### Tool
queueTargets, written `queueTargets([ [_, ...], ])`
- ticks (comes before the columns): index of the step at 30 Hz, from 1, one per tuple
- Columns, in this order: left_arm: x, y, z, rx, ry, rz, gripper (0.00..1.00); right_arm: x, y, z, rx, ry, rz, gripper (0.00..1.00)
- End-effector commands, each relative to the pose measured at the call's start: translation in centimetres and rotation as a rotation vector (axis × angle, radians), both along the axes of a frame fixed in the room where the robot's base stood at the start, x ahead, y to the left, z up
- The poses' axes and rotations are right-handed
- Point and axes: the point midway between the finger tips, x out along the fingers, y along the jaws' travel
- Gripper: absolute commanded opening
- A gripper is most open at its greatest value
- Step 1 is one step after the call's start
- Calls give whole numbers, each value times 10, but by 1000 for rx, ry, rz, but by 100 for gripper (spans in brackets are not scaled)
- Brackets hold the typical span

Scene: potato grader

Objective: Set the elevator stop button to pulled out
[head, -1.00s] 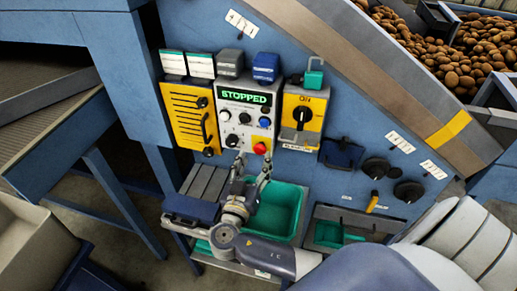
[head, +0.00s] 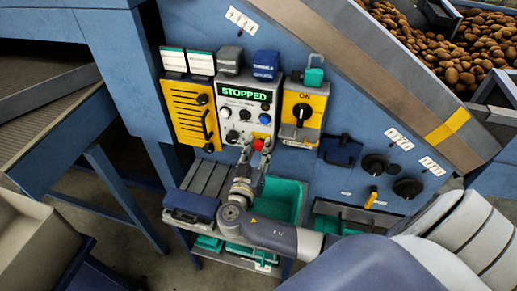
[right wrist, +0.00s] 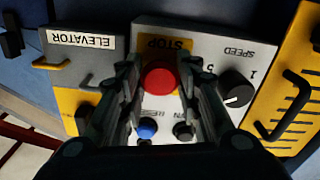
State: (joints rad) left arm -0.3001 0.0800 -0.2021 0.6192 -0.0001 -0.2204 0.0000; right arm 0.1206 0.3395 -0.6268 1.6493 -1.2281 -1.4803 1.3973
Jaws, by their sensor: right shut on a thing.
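The red stop button (right wrist: 160,79) sits on a yellow STOP plate (right wrist: 166,48) on the white control box; in the head view the button (head: 258,144) is partly hidden by my gripper. My right gripper (head: 255,148) reaches up to it from below. In the right wrist view, the fingers of my right gripper (right wrist: 160,82) stand on both sides of the button and are shut on it. I cannot tell whether the button is in or out. The display (head: 245,93) reads STOPPED in green. My left gripper is not in view.
The yellow ON switch box (head: 302,112) is to the right and a yellow panel with a handle (head: 195,110) to the left. Knobs and a blue button (right wrist: 146,129) crowd close around. A green bin (head: 285,200) stands below, and a dark blue case (head: 190,205) lies on the shelf.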

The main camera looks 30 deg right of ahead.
Motion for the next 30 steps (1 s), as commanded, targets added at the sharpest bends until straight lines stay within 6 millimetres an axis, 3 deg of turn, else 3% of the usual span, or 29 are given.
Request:
queueTargets([
  [7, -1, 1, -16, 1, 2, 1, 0, -12, 14, -5, 5, 1, 1, 0],
  [15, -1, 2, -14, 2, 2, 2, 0, -13, 15, -1, 1, 2, 2, 0],
  [16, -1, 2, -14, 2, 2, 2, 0, -13, 16, -1, 2, 3, 1, 33],
  [18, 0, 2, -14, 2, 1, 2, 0, -13, 15, -1, 2, 3, 1, 49],
  [19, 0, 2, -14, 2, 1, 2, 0, -13, 15, -1, 2, 3, 1, 53],
  [30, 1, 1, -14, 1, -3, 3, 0, -14, 17, -1, 1, 1, 1, 53],
])
